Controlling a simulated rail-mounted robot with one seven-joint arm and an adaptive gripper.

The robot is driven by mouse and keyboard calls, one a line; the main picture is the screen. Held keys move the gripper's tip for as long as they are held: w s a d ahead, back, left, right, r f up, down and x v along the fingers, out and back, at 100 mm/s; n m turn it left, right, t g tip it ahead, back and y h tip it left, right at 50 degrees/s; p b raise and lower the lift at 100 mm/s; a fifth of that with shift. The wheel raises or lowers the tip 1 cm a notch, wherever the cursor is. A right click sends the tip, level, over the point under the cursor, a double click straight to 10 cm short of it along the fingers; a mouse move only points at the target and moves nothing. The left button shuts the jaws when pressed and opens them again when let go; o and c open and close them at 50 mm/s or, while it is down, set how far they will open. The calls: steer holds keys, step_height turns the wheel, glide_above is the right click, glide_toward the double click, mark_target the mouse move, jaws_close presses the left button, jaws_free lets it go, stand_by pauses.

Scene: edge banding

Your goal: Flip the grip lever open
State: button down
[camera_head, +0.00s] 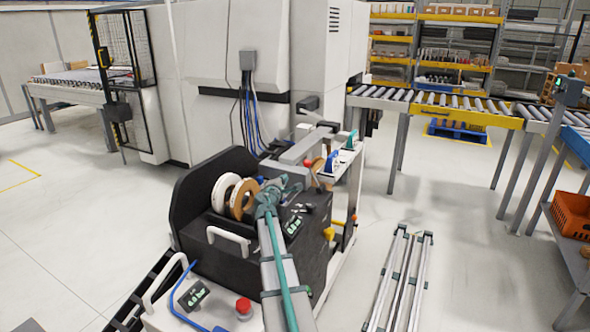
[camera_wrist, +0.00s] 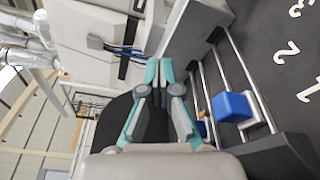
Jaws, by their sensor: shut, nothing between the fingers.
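My gripper (camera_wrist: 158,72) is shut and empty in the wrist view, its teal fingertips together. To its right in that view, apart from the fingers, a blue block-shaped handle (camera_wrist: 232,106) sits by two metal rods. It may be the grip lever, but I cannot tell for sure. In the head view a small blue part (camera_head: 331,160) shows on the machine's grey side table, beyond my arm; it looks like the same handle. My arm reaches over the black edge banding unit (camera_head: 300,228), and my fingertips are hard to make out there.
A white and a tan banding roll (camera_head: 240,198) stand left of my arm. A grey bar (camera_head: 302,147) lies close beyond it. The wrist view shows a dark panel with white numbers (camera_wrist: 292,52). A red button (camera_head: 243,306) is in front. Open floor lies right, with metal rails (camera_head: 400,275).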

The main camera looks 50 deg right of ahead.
steer(key=d+p, duration=0.1)
steer(key=d, duration=0.2)
steer(key=w+d, duration=0.1)
steer(key=d, duration=0.3)
steer(key=d+p, duration=0.1)
steer(key=d, duration=0.3)
steer(key=shift+w+d+r+p, duration=0.25)
steer(key=shift+w+p, duration=0.1)
steer(key=shift+w, duration=0.05)
steer(key=shift+s+b, duration=0.1)
steer(key=shift+b, duration=0.3)
steer(key=s+d+r+m+h+b, duration=0.1)
steer(key=s+m+b, duration=1.1)
steer(key=b, duration=1.7)
steer(key=shift+s+d+r+m+t+h+b, duration=0.3)
steer(key=shift+s+d+r+h+b, duration=0.15)
steer(key=shift+d+h, duration=0.6)
steer(key=shift+s+d, duration=0.1)
steer(key=shift+d, duration=0.05)
